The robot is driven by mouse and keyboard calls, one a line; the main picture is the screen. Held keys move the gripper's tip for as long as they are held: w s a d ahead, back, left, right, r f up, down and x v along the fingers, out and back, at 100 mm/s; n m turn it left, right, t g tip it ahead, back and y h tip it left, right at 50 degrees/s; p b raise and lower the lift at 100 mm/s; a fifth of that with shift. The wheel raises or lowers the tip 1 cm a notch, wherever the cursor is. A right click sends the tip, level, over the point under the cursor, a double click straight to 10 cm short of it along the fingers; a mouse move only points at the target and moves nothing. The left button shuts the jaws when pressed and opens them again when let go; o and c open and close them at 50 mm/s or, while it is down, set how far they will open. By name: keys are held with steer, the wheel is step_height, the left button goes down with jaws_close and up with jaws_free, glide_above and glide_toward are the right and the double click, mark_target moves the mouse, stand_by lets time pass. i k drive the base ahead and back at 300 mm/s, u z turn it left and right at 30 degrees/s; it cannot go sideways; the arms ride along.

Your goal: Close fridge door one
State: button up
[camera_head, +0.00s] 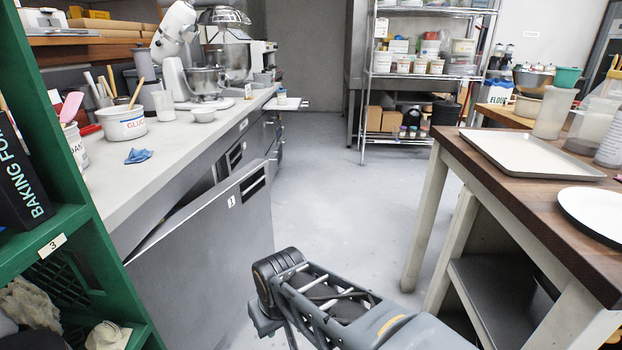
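Fridge door one (215,255) is a flat grey panel with a small label "1" and a dark slotted vent near its top right. It stands open, swung out from the under-counter fridge at the left into the aisle. Its lower part runs down to the bottom of the view. My arm reaches in from the bottom right, and its dark joint is just right of the door in the picture. I cannot tell whether the arm touches the door. My gripper's fingers do not show.
A worktop (175,145) with a mixer and bowls runs above the fridge. A green shelf (75,215) stands close at the left. A wooden table (545,205) with a tray (530,151) stands at the right. The aisle floor (335,200) between is clear.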

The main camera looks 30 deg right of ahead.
mark_target(192, 275)
steer(key=z, duration=1.1)
steer(key=i, duration=1)
steer(key=u, duration=1.85)
